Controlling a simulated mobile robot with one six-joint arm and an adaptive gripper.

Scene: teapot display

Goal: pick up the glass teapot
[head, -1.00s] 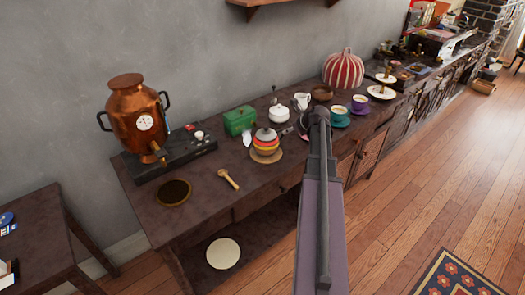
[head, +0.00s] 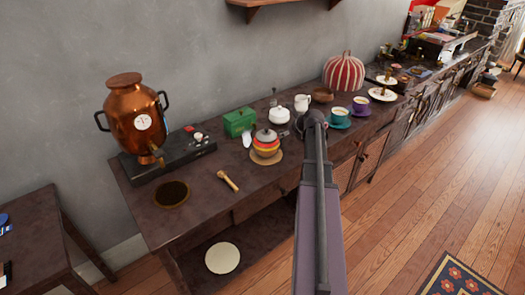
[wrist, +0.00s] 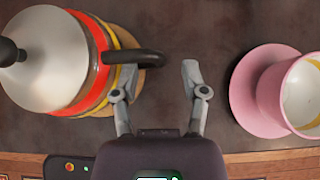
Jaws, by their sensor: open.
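The teapot (head: 265,146), with a silver lid and red, orange and yellow bands, stands upright on a round wooden board (head: 279,160) on the dark counter. In the wrist view the teapot (wrist: 72,70) is at the left, its black handle (wrist: 140,56) pointing right towards my gripper (wrist: 158,76). My gripper is open and empty. In the head view my arm hides most of my gripper.
A pink saucer (wrist: 243,95) with a pink cup (wrist: 292,92) is close to the right finger. A green box (head: 239,122), white lidded pot (head: 279,115) and teal saucer (head: 341,123) stand nearby. A wooden scoop (head: 229,181) lies left of the teapot.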

